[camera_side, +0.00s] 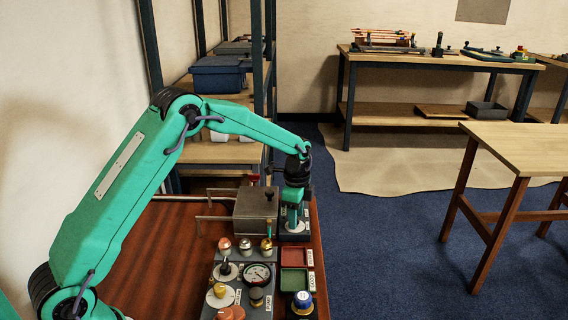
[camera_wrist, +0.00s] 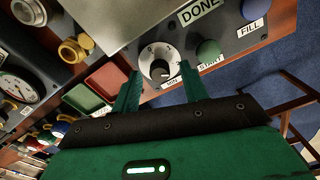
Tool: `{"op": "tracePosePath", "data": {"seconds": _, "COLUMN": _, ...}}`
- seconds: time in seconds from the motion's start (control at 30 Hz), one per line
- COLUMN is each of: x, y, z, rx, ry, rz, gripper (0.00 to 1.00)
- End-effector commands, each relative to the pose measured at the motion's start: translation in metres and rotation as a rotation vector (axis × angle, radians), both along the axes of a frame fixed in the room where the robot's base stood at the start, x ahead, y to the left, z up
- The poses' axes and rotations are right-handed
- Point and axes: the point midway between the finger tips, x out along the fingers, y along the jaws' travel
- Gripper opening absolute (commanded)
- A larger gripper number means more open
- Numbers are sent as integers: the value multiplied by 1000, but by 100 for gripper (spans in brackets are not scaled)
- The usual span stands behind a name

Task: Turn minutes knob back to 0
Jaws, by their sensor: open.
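The minutes knob (camera_wrist: 161,70) is a dark round knob on a white dial (camera_wrist: 150,53) with a partly covered label below it. It sits on a dark panel (camera_wrist: 225,22) in the wrist view. My gripper (camera_wrist: 160,69) is open, with one green finger on each side of the knob in that view. Whether the fingers touch it I cannot tell. The knob's exact reading is too small to make out. In the side view my gripper (camera_side: 294,214) points down over the panel at the far end of the bench, and the white dial (camera_side: 295,228) shows beneath it; the knob is hidden.
Beside the dial are a green START button (camera_wrist: 208,52) and a blue FILL button (camera_wrist: 255,9). A metal box (camera_side: 256,211) stands left of my gripper. Red (camera_side: 296,257) and green (camera_side: 295,281) trays and a gauge panel (camera_side: 241,284) lie nearer.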

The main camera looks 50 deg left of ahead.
Motion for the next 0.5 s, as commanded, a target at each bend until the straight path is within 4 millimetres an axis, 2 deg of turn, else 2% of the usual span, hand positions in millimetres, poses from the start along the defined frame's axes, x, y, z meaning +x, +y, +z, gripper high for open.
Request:
{"op": "tracePosePath", "data": {"seconds": 0.03, "x": 0, "y": 0, "z": 0, "rx": 0, "ry": 0, "rz": 0, "gripper": 40}}
{"op": "tracePosePath", "data": {"seconds": 0.23, "x": 0, "y": 0, "z": 0, "rx": 0, "ry": 0, "rz": 0, "gripper": 1}}
{"op": "tracePosePath", "data": {"seconds": 0.5, "x": 0, "y": 0, "z": 0, "rx": 0, "ry": 1, "rz": 12, "gripper": 0}}
